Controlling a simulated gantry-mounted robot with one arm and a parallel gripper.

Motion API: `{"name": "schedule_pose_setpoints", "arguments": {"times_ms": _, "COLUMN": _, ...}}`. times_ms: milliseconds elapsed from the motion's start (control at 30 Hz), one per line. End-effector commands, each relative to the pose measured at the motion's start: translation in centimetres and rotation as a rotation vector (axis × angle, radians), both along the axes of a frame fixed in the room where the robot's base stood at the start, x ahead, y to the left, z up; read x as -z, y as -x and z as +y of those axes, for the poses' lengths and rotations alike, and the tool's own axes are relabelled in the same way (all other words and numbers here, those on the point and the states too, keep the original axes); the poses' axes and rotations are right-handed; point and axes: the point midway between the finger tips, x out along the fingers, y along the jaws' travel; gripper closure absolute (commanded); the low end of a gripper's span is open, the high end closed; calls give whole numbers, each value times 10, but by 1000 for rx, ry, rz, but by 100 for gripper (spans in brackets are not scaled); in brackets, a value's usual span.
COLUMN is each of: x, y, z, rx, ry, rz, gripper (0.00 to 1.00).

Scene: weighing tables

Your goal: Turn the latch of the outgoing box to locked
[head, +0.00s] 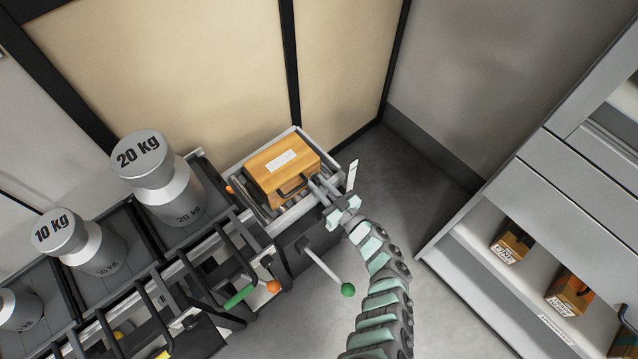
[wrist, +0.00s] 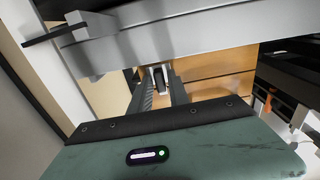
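The outgoing box (head: 270,163) is a wooden box with a white label on top and a dark handle on its front. It sits in a grey metal tray (head: 236,178) at the right end of the rack. My gripper (head: 315,184) is at the box's front right corner, pointing at its face. In the wrist view, the box's wooden face (wrist: 215,80) lies behind my two fingers (wrist: 160,85). They are a little apart, with a small pale and dark piece (wrist: 158,76), perhaps the latch, between their tips. I cannot tell whether they press on it or which way it is turned.
A 20 kg weight (head: 157,175) and a 10 kg weight (head: 80,240) stand left along the rack. Levers with a green knob (head: 348,290) and an orange knob (head: 273,286) stick out below the tray. Shelves with small boxes (head: 510,243) stand right. The floor between is clear.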

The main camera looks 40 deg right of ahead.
Motion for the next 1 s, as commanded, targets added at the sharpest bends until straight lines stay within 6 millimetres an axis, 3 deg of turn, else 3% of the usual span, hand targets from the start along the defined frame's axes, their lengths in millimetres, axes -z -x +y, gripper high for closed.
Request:
{"name": "schedule_pose_setpoints", "arguments": {"times_ms": 533, "x": 0, "y": 93, "z": 8, "rx": 1, "ry": -1, "rz": 3, "gripper": 78}}
{"name": "schedule_pose_setpoints", "arguments": {"times_ms": 700, "x": 0, "y": 105, "z": 9, "rx": 2, "ry": 0, "rz": 2, "gripper": 78}}
{"name": "schedule_pose_setpoints", "arguments": {"times_ms": 1000, "x": 0, "y": 105, "z": 9, "rx": 1, "ry": 1, "rz": 0, "gripper": 78}}
